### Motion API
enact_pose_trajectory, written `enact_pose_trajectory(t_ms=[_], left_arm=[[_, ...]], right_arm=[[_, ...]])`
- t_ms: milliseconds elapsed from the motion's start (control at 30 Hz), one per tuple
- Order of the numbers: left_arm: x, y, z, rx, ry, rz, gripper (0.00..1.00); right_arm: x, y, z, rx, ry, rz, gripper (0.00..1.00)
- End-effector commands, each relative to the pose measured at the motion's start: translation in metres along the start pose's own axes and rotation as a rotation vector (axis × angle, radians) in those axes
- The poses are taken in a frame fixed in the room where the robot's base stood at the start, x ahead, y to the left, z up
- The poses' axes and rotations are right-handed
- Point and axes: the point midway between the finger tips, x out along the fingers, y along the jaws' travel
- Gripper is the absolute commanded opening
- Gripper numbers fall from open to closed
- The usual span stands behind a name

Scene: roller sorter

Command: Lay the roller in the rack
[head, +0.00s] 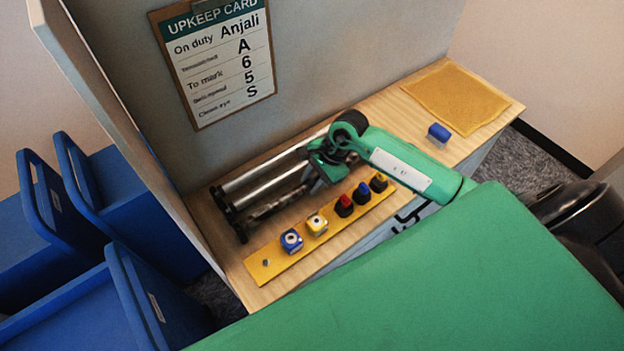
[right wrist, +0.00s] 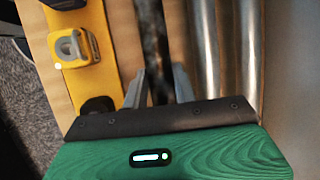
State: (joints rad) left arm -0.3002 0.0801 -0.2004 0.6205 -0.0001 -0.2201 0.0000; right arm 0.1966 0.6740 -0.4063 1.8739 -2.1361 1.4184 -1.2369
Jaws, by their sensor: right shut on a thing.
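The rack (head: 229,212) has black end brackets and holds bright silver rollers (head: 272,163) side by side. The silver rollers also show in the right wrist view (right wrist: 205,45). My right gripper (head: 325,173) is shut on a dark, speckled roller (head: 272,207). In the right wrist view this roller (right wrist: 156,45) runs between my two fingers (right wrist: 158,85), roughly parallel to the silver ones. It lies on the front side of the silver rollers, between them and the yellow strip. I cannot tell whether its ends touch the rack. My left gripper is not in view.
A blue block (head: 438,132) and yellow mat (head: 465,96) are at right. A panel with a card (head: 218,60) stands behind. Blue bins (head: 150,300) stand left.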

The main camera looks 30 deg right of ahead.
Motion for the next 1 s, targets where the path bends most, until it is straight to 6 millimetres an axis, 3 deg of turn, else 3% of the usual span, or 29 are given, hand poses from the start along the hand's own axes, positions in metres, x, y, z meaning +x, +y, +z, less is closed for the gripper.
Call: enact_pose_trajectory(t_ms=[933, 967, 1000], left_arm=[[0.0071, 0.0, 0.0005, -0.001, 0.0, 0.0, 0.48], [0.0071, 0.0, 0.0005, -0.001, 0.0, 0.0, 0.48], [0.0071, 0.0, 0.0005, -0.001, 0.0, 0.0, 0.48]], right_arm=[[0.0037, 0.0007, -0.0014, 0.0, -0.001, -0.001, 0.0], [0.0038, 0.0007, -0.0014, 0.0, -0.001, -0.001, 0.3], [0.0039, 0.0007, -0.0014, 0.0, -0.001, 0.0, 0.37]])
